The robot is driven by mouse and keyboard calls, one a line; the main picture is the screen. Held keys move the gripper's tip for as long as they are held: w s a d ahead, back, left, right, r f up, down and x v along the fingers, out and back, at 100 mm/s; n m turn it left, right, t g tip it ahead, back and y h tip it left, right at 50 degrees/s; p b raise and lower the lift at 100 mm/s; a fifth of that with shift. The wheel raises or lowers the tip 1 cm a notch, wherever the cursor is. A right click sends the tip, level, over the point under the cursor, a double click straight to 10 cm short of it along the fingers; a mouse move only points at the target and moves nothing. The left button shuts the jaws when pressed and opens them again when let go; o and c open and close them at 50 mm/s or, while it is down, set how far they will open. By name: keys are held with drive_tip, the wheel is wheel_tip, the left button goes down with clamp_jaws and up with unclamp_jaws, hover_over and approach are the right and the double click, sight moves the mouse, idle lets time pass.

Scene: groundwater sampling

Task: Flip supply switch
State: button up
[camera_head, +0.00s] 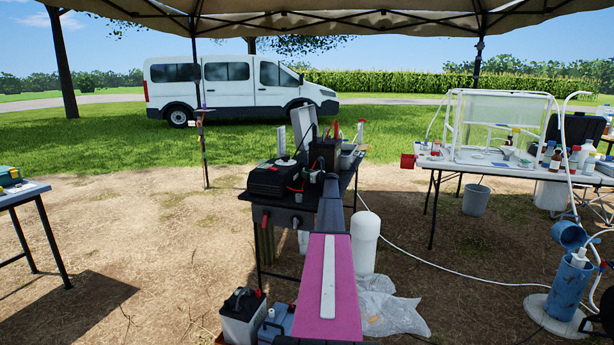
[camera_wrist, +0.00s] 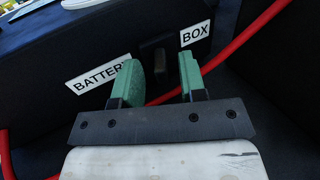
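In the wrist view my gripper (camera_wrist: 159,68) is open, with two green finger pads apart and nothing between them. Its fingertips point at the dark front of the battery box (camera_wrist: 60,62), which carries white "BATTERY" and "BOX" labels. A small dark raised block (camera_wrist: 160,54), perhaps the supply switch, sits on that front between the labels and shows between the fingers. I cannot make out its position, nor whether the fingers touch it. In the head view my gripper is not clearly visible among the dark items on the table.
A red cable (camera_wrist: 245,48) crosses behind the fingers in the wrist view. In the head view the dark table (camera_head: 232,204) holds a black case (camera_head: 272,179) and other equipment. A white cylinder (camera_head: 365,243) stands beside it; a white table (camera_head: 500,170) is at right.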

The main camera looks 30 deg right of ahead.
drive_tip(key=v, duration=1)
drive_tip(key=shift+a, duration=0.15)
drive_tip(key=shift+s, duration=0.2)
drive_tip(key=shift+s, duration=0.1)
